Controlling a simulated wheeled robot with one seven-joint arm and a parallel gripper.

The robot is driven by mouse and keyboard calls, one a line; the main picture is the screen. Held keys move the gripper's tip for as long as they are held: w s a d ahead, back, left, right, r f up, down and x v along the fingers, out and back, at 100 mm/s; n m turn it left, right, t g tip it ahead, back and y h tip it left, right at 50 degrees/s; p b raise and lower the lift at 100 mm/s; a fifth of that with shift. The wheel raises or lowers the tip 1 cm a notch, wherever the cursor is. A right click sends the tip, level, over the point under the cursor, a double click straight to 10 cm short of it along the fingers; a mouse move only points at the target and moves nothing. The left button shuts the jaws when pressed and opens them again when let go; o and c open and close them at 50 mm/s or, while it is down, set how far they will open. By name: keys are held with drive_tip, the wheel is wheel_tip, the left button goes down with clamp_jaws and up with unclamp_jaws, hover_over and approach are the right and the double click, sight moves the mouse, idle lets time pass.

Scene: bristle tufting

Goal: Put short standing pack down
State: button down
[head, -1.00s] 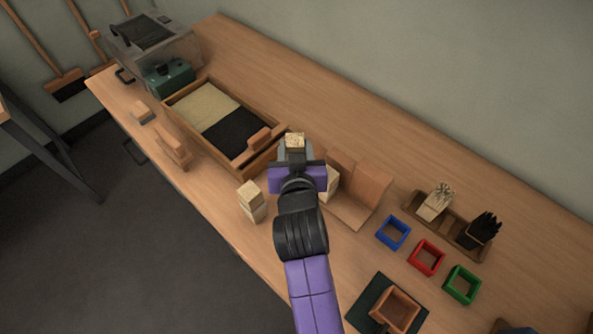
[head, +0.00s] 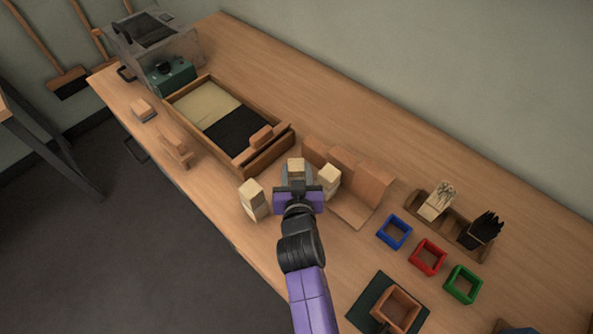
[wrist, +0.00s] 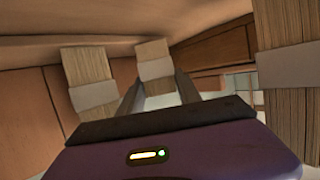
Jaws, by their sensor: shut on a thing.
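My gripper (head: 296,178) is shut on a short bristle pack (head: 296,163), a pale upright bundle with a light band. In the wrist view the pack (wrist: 155,62) stands between the fingertips. Whether its foot touches the table is hidden. Another banded pack (head: 329,180) stands just right of my gripper in the head view, before the wooden panels. A third pack (head: 253,198) stands to the left, apart from my gripper. In the wrist view these two appear on swapped sides, one at left (wrist: 90,75) and one large at right (wrist: 288,110).
Upright wooden panels (head: 372,182) stand right of the packs. A divided tray (head: 198,132) with pale and black bristle lies behind left. Blue (head: 394,231), red (head: 428,257) and green (head: 463,284) frames sit at right. The table's back strip is clear.

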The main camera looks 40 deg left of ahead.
drive_tip(key=shift+f, duration=0.1)
drive_tip(key=c, duration=1.1)
unclamp_jaws()
drive_tip(key=shift+r, duration=0.25)
drive_tip(key=shift+s+d, duration=0.25)
drive_tip(key=shift+s, duration=0.05)
drive_tip(key=v, duration=1.1)
drive_tip(key=shift+s+r, duration=0.1)
